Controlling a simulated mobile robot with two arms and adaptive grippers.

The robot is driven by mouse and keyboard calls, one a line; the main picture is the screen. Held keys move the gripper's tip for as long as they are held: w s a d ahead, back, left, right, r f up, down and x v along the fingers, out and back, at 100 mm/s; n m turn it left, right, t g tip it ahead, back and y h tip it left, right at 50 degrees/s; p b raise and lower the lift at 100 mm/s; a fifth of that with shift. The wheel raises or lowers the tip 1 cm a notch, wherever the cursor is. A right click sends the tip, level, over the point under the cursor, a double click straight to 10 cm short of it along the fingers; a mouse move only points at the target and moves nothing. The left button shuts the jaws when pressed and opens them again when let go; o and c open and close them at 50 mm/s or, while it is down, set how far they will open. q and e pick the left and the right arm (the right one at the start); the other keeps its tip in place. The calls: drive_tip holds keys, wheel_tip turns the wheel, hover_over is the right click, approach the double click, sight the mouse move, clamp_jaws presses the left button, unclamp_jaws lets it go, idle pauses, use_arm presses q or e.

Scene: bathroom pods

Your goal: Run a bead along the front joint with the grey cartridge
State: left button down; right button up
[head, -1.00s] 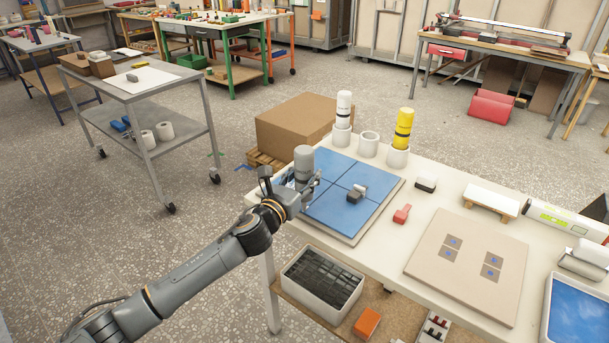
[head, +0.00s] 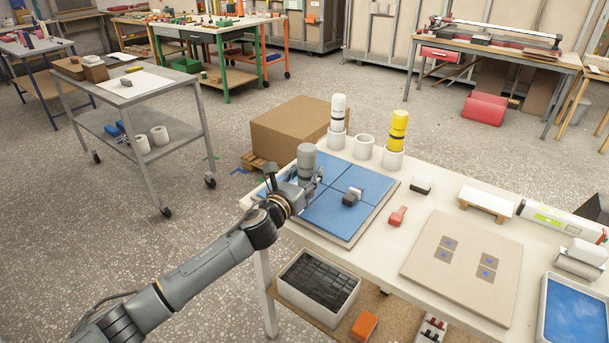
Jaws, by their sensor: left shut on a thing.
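The grey cartridge (head: 306,160) stands roughly upright in my left gripper (head: 305,186), which is shut on it. They are at the left part of the blue tiled panel (head: 368,206), near its left edge. The gripper hides the cartridge's lower end, so I cannot tell whether its tip touches a joint. Thin dark joints divide the blue tiles; the left stretch is partly covered by my gripper. A small black and grey block (head: 352,197) sits on the panel near the middle. My right gripper is not in view.
Behind the panel, a white cartridge (head: 338,113) and a yellow cartridge (head: 397,131) stand in white holders, with an empty holder (head: 363,147) between. A red piece (head: 398,216) and a beige board (head: 464,261) lie to the right on the white table (head: 375,260).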

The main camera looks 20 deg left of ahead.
use_arm(q)
drive_tip(key=shift+w+d, duration=0.15)
drive_tip(key=shift+w, duration=0.2)
drive_tip(key=shift+w+d, duration=0.3)
drive_tip(key=shift+w, duration=0.6)
drive_tip(key=shift+w+d+b, duration=0.35)
drive_tip(key=shift+w, duration=0.55)
drive_tip(key=shift+w, duration=0.1)
drive_tip(key=shift+w+d+r+b, duration=0.1)
drive_tip(key=shift+w+d+b, duration=0.1)
drive_tip(key=shift+w, duration=0.3)
drive_tip(key=shift+w+d+b, duration=0.1)
drive_tip(key=shift+w+d, duration=0.05)
drive_tip(key=shift+w, duration=0.3)
